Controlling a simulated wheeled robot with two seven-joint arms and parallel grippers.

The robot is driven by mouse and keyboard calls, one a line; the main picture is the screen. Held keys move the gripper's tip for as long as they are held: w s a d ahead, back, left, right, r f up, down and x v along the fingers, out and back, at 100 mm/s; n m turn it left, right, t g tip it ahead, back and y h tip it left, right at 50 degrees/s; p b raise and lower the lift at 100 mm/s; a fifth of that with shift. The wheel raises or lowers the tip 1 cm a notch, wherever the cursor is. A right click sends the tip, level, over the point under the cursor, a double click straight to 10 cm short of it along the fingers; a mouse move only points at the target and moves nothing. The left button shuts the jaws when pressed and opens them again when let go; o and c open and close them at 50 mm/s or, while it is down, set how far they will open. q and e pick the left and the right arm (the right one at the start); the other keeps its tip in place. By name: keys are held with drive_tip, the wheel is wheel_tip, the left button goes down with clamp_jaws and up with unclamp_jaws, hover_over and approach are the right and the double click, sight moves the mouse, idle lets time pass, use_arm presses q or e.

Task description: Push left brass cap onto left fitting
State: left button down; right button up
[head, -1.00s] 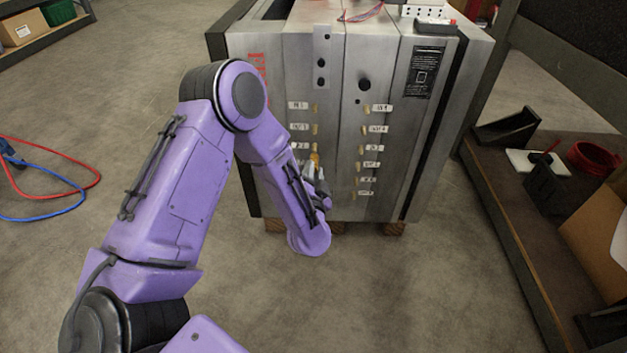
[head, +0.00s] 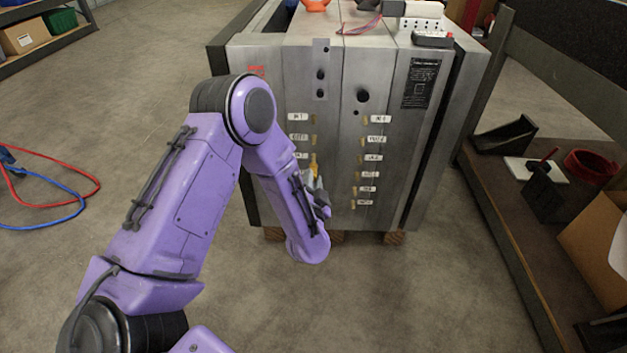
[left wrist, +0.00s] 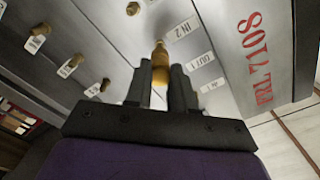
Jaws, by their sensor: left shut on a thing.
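The steel mould base (head: 340,150) stands ahead, its front face carrying two columns of small brass fittings with white labels. My left gripper (head: 315,178) is at the lower part of the left column. In the left wrist view my left gripper (left wrist: 160,88) is shut on a yellow brass cap (left wrist: 160,66), one finger on each side. The cap's far end lines up with the brass fitting (left wrist: 160,44) beside the "IN 2" label. I cannot tell how far it is seated on it. The cap (head: 314,161) also shows small in the head view. My right gripper is out of view.
Other fittings (left wrist: 67,66) stick out of the face near the gripper. A dark bench (head: 500,200) with a red ring (head: 590,164) and a cardboard box (head: 595,250) stands at the right. Red and blue hoses (head: 60,203) lie on the floor at left.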

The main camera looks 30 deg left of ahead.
use_arm(q)
drive_tip(key=shift+w+r, duration=0.1)
drive_tip(key=shift+w, duration=0.1)
drive_tip(key=shift+w+a+p, duration=0.15)
drive_tip(key=shift+a+p, duration=0.05)
drive_tip(key=shift+p, duration=0.1)
drive_tip(key=shift+w+a, duration=0.25)
drive_tip(key=shift+w, duration=0.15)
drive_tip(key=shift+w, duration=0.1)
idle(0.3)
drive_tip(key=shift+w+a, duration=0.2)
drive_tip(key=shift+w, duration=0.1)
drive_tip(key=shift+w+a+p, duration=0.1)
drive_tip(key=shift+w+p, duration=0.05)
drive_tip(key=shift+p, duration=0.15)
drive_tip(key=shift+w+a, duration=0.2)
drive_tip(key=shift+w, duration=0.05)
drive_tip(key=shift+c, duration=2.4)
unclamp_jaws()
